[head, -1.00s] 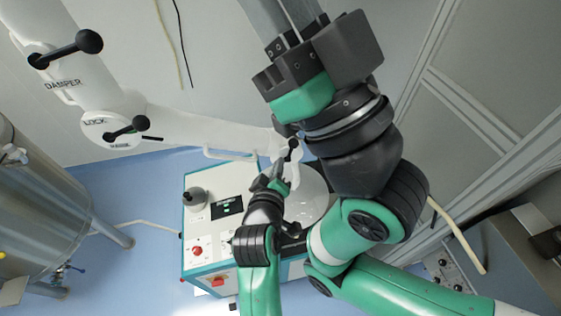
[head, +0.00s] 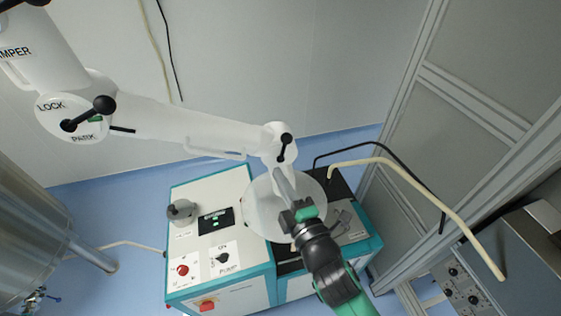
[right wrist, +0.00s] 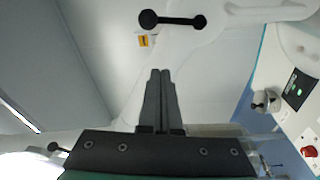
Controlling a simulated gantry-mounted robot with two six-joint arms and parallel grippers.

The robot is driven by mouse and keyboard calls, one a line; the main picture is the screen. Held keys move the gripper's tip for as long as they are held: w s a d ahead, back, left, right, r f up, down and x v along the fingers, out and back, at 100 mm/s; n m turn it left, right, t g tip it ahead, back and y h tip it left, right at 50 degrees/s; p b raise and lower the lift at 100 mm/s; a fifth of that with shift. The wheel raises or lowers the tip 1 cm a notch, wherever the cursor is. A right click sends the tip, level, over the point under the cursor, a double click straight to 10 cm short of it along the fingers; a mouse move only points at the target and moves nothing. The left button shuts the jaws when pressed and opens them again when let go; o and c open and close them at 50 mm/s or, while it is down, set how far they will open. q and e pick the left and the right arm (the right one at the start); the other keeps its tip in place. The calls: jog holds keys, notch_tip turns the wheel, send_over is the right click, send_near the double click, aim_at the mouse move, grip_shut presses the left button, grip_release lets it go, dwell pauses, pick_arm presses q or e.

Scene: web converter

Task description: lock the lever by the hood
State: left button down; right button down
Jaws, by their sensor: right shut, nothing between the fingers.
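The hood is a white round disc (head: 262,218) at the end of a white jointed extraction arm, above the machine in the head view. The lever by the hood (head: 285,146) is black with a knob, on the white joint just above the disc. My right gripper (head: 280,175) is in front of the disc, its fingers pointing up toward that lever. In the right wrist view the right gripper's fingers (right wrist: 160,73) are together and empty. A black double-knobbed lever (right wrist: 173,20) shows beyond their tips, with a visible gap. My left gripper is not in view.
Another black lever (head: 88,113) sits on the white joint marked LOCK and PARK at upper left. A white-and-teal machine (head: 200,262) stands beneath the hood. A steel tank (head: 30,215) is at left, and a beige hose (head: 430,195) arches at right.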

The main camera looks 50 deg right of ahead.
aim_at(283, 149)
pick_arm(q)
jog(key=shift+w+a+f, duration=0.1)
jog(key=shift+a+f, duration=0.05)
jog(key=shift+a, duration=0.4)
pick_arm(e)
jog(key=shift+f, duration=0.2)
jog(key=shift+d, duration=0.1)
jog(key=p+x, duration=0.1)
jog(key=x, duration=0.9)
jog(key=shift+w+d+r, duration=0.1)
jog(key=shift+w+d, duration=0.05)
pick_arm(q)
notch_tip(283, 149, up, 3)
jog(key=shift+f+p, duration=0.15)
jog(key=shift+p, duration=0.8)
pick_arm(e)
jog(key=s+d, duration=0.1)
jog(key=s+d+f, duration=0.1)
jog(key=s, duration=0.1)
jog(key=shift+d, duration=0.25)
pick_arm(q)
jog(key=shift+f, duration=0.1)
